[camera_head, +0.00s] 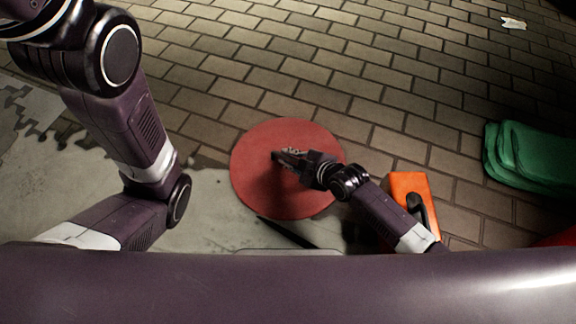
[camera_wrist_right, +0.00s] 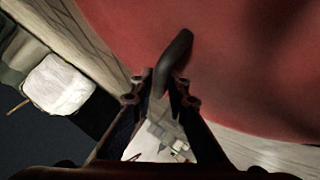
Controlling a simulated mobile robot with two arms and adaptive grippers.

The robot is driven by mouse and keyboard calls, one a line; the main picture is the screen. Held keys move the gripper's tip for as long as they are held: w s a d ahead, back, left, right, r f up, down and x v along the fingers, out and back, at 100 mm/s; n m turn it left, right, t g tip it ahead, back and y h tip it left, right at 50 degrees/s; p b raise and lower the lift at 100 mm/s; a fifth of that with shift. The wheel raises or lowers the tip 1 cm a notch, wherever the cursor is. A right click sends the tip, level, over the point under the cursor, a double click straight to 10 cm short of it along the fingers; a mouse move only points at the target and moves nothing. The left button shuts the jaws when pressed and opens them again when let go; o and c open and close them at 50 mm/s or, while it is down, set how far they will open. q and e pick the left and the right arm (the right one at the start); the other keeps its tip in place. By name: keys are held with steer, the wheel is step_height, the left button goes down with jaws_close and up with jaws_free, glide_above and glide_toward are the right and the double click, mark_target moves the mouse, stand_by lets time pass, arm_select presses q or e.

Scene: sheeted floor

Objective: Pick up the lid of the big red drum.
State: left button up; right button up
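The round red lid (camera_head: 262,190) shows from above near the middle of the head view. My right gripper (camera_head: 285,158) is over its middle. In the right wrist view, the lid (camera_wrist_right: 240,60) fills the upper right, and its dark bent handle (camera_wrist_right: 176,58) runs down between the fingertips of my right gripper (camera_wrist_right: 160,88). The fingers are close in on both sides of the handle and appear shut on it. The drum's side is hidden, and I cannot tell whether the lid touches it. My left arm is at the left; its gripper is out of view.
An orange case (camera_head: 408,187) with a black handle is beside my right forearm. Green folded or stacked items (camera_head: 530,155) lie at the right. A red thing (camera_head: 562,238) shows at the lower right edge. Paved floor (camera_head: 330,65) beyond the lid is clear, with a paper scrap (camera_head: 513,23).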

jaws_close()
steer(key=shift+r, duration=0.2)
stand_by(0.3)
steer(key=shift+r, duration=0.1)
